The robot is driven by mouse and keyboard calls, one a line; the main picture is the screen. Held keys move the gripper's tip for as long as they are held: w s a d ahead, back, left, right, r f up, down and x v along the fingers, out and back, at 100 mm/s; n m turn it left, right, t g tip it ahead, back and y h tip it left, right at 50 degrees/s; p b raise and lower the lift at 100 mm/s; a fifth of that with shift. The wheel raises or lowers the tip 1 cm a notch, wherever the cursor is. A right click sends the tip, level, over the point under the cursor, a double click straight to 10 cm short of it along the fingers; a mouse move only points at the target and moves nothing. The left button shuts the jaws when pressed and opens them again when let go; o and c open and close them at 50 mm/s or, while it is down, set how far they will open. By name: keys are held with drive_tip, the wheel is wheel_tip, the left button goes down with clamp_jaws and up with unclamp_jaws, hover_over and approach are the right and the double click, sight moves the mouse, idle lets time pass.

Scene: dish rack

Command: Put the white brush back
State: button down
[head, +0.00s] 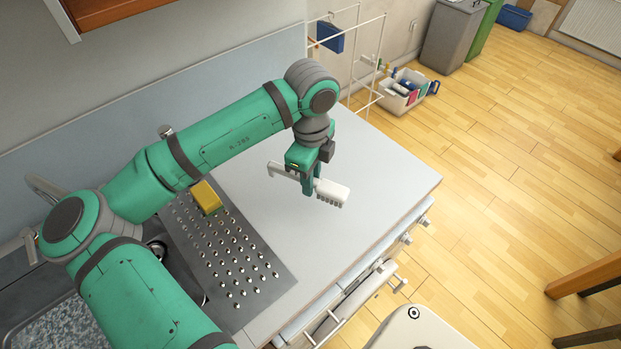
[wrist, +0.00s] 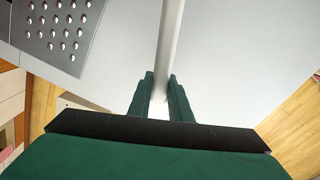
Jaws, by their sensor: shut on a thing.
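The white brush (head: 331,192) is held in my gripper (head: 309,185) above the white counter, with its bristles pointing down and to the right in the head view. Its handle (head: 283,171) reaches to the left of the fingers and has a bent end. In the wrist view my gripper (wrist: 160,88) is shut on the brush's pale handle (wrist: 169,45), which runs up between the two fingers. The brush head is not visible in the wrist view.
A white wire rack (head: 349,60) with a blue box (head: 330,37) hanging on it stands beyond the counter (head: 385,175). A yellow sponge (head: 207,196) lies on the grey studded drainboard (head: 240,260). A white bin of bottles (head: 407,92) stands on the floor. The counter's right part is clear.

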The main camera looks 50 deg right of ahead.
drive_tip(key=shift+f, duration=3.3)
drive_tip(key=c, duration=1.9)
unclamp_jaws()
drive_tip(key=shift+c, duration=0.2)
drive_tip(key=o, duration=0.6)
drive_tip(key=shift+c, duration=0.2)
wheel_tip(320, 180, up, 11)
drive_tip(key=shift+s+f, duration=0.1)
